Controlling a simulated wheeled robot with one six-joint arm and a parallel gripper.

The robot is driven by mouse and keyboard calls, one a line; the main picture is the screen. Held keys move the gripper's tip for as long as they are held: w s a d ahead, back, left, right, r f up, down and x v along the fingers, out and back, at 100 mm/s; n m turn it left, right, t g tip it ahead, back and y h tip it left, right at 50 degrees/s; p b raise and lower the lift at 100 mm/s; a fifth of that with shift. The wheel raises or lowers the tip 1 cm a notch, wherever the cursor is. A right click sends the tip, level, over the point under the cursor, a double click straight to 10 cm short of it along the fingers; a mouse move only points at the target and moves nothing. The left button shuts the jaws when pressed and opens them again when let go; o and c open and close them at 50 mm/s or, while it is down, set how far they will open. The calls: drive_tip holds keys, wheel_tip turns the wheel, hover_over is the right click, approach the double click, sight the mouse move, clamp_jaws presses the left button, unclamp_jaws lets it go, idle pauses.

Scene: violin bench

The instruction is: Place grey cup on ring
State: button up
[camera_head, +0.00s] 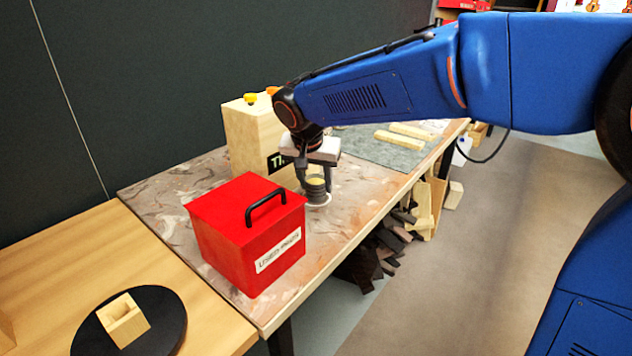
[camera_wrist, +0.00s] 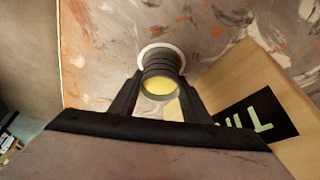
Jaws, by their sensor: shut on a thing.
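The grey cup (camera_head: 316,189) is a small ribbed cylinder with something yellow inside its top. My gripper (camera_head: 317,178) points down and is shut on it. In the wrist view the cup (camera_wrist: 162,68) stands between the two dark fingers of my gripper (camera_wrist: 158,92). The white ring (camera_head: 325,202) lies on the stained bench top just below the cup. In the wrist view the ring (camera_wrist: 149,47) shows around the cup's far end. The cup looks upright over the ring; I cannot tell whether its base touches down.
A red box (camera_head: 230,232) with a black handle stands in front, left of my gripper. A tall pale wooden box (camera_head: 243,137) with a black label stands close behind. A black round plate (camera_head: 166,312) holds a small wooden block (camera_head: 124,320). A grey mat (camera_head: 378,148) lies farther back.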

drive_tip(key=o, duration=1.1)
drive_tip(key=shift+f, duration=0.1)
drive_tip(key=shift+o, duration=0.2)
drive_tip(key=v, duration=1.2)
drive_tip(key=s+d+f+n, duration=0.1)
drive_tip(key=s+d, duration=0.4)
drive_tip(key=d, duration=0.8)
drive_tip(key=s+d+f+n, duration=0.1)
drive_tip(key=s+d+f, duration=0.6)
drive_tip(key=s+d, duration=0.2)
drive_tip(key=s+d+f+n+y, duration=0.1)
drive_tip(key=s+d+f, duration=0.6)
drive_tip(key=s+d, duration=0.2)
drive_tip(key=s, duration=0.2)
drive_tip(key=shift+s+f, duration=0.4)
